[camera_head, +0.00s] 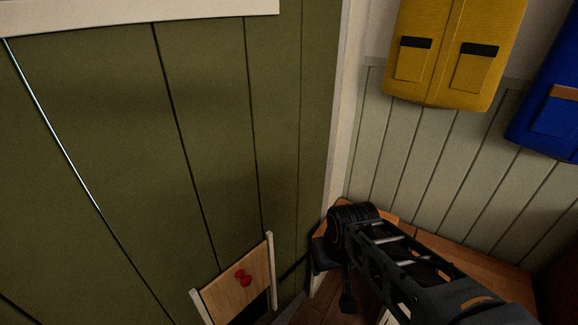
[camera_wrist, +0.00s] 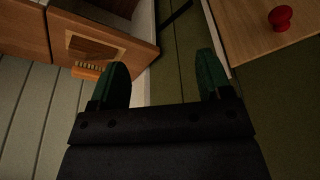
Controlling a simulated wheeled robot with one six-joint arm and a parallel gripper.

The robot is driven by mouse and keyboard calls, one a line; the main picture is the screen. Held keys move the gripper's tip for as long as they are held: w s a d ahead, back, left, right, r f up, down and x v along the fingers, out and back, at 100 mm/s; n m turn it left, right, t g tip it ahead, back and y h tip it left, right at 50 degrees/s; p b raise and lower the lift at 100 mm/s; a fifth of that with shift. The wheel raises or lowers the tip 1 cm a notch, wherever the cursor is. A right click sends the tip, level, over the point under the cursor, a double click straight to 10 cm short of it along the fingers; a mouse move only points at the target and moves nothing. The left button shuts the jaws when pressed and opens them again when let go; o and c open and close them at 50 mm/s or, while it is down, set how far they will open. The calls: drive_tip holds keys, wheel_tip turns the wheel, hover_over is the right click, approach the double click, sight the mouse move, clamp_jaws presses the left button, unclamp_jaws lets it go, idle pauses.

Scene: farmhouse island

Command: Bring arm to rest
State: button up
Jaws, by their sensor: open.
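My gripper (camera_wrist: 160,85) shows in the wrist view with its two green fingers spread apart and nothing between them. In the head view my dark arm reaches in from the lower right, and its end is near the corner where the green panelled wall meets the pale panelling. The fingers themselves are hard to make out in the head view.
A wooden panel (camera_head: 225,292) with a red knob (camera_head: 243,277) stands by the green wall (camera_head: 110,150). A yellow bag (camera_head: 445,45) and a blue bag (camera_head: 552,110) hang on the right. A wooden surface (camera_head: 490,272) lies behind my arm.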

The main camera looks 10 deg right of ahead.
drive_tip(key=w+a+r+n+t+p, duration=0.1)
drive_tip(key=w+r+p, duration=0.1)
drive_tip(key=r+p, duration=1.25)
drive_tip(key=w+a+r+n+t+p, duration=0.1)
drive_tip(key=w+r+t+p, duration=0.1)
drive_tip(key=r+p, duration=1.2)
drive_tip(key=s+d+r+m+g+p, duration=0.1)
drive_tip(key=s+r+g+p, duration=0.1)
drive_tip(key=s+r, duration=0.2)
drive_tip(key=shift+s+d+r+m, duration=0.25)
drive_tip(key=shift+d+r+m, duration=0.1)
drive_tip(key=shift+r+m, duration=0.1)
